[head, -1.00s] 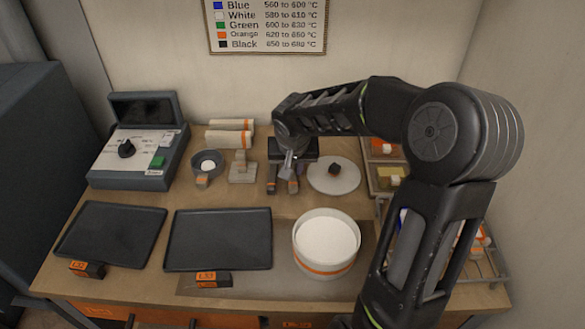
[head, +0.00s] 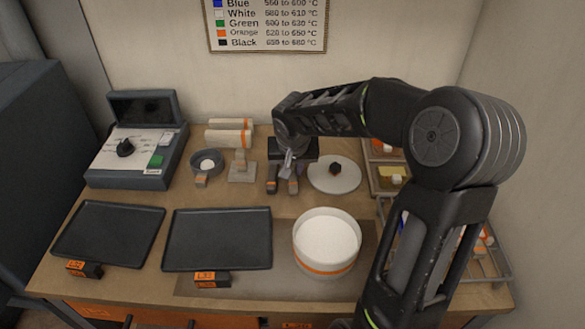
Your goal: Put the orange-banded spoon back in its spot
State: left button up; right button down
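My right arm enters from the lower right and reaches over the back of the table. Its gripper (head: 283,181) points down between the small stand and the white round disc. Two dark, orange-marked upright parts show below its black body, with a pale metallic piece between them. I cannot tell which of these are fingers and which are separate objects. I cannot make out the orange-banded spoon, or whether the gripper holds it. My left gripper is not in view.
A beige stand (head: 242,170) and a small grey bowl (head: 206,163) stand left of the gripper. A white disc (head: 334,175) with a dark knob lies right of it. Two black trays (head: 218,240) and an orange-banded white container (head: 327,242) are in front. Shelves (head: 388,183) line the right.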

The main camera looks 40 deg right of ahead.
jog(key=shift+f+b, duration=0.3)
jog(key=shift+b, duration=0.2)
dwell(0.8)
jog(key=c, duration=1.2)
grip_release()
jog(key=shift+b+v, duration=0.3)
jog(key=shift+v, duration=3.6)
